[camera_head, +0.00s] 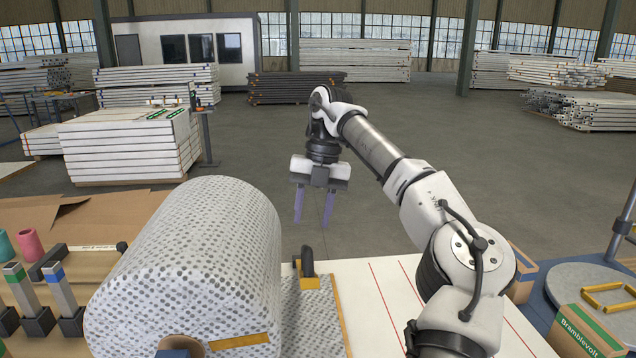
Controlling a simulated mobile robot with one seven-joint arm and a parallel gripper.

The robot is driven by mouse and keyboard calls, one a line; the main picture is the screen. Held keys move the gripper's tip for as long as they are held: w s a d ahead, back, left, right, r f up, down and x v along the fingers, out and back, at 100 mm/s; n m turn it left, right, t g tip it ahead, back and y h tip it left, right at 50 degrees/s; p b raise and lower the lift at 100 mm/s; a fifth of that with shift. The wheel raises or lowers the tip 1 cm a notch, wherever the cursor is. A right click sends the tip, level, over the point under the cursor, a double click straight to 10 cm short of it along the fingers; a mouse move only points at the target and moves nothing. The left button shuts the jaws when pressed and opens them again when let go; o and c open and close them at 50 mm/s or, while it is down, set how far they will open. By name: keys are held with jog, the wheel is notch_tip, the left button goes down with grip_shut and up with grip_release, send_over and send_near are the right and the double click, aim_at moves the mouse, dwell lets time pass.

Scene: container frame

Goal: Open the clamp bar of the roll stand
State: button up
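A large white roll with grey dots (190,262) lies at the front left, its core end at the bottom of the picture. A dotted sheet (309,318) lies flat to the right of it. A black upright handle-like part (307,262) stands at the far end of this sheet; it may belong to the clamp bar, but I cannot tell. Most of the stand and any bar behind the roll are hidden. My gripper (313,218) hangs above and beyond the handle-like part, purple fingers pointing down, apart and empty. It appears clear of the roll.
Two metal posts on black bases (50,295) and a pink cup-like piece (30,244) are left of the roll. A white board with red lines (385,290) lies to the right. A Bramblevolt box (590,325) and a grey round plate (575,285) are at the far right.

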jog(key=p+v, duration=0.3)
jog(key=v, duration=0.5)
jog(key=shift+s+d+f, duration=0.1)
